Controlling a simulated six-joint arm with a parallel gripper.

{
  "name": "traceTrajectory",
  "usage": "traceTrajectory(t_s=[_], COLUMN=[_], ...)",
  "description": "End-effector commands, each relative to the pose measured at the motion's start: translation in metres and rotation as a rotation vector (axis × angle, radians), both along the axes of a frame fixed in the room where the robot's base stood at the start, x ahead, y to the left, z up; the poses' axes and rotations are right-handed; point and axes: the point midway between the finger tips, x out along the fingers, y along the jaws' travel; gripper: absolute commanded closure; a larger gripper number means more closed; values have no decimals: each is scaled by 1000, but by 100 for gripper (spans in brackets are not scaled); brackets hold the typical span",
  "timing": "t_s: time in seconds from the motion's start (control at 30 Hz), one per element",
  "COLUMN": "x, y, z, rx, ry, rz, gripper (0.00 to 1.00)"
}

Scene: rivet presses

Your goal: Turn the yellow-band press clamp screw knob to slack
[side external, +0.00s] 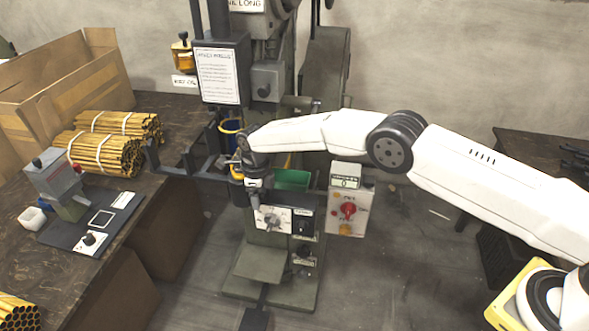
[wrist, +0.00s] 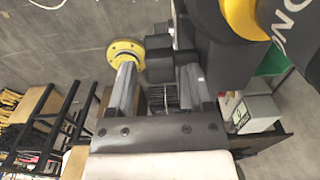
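The press (side external: 226,60) stands in the middle of the side external view. A yellow band (wrist: 240,18) wraps a dark column at the top of the wrist view. In the wrist view a dark knob-like block (wrist: 158,66) shows between and beyond my fingertips, with a yellow round flange (wrist: 125,52) to its left. I cannot tell for sure which of these is the clamp screw knob. My gripper (wrist: 160,80) has its two fingers apart, with gaps beside the dark block. In the side external view my gripper (side external: 254,190) points down by the press front, hiding part of it.
A control panel with a dial (side external: 272,218) lies below my gripper. A box with a red knob (side external: 347,210) and a green bin (side external: 292,180) are to its right. A bench at left holds bundled yellow rods (side external: 100,152) and a small device (side external: 65,182).

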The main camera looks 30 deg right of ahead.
Motion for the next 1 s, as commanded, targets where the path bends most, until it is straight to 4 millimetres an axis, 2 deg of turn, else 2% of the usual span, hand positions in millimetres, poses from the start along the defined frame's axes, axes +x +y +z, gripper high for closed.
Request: traceTrajectory(t_s=[0.37, 0.57, 0.7, 1.0], x=[0, 0, 0, -12], y=[-1, -1, 0, -4], z=[3, 15, 32, 46], rx=[-1, -1, 0, -1], ry=[1, 1, -1, 1], rz=[-1, -1, 0, -1], gripper=[34, 34, 34, 34])
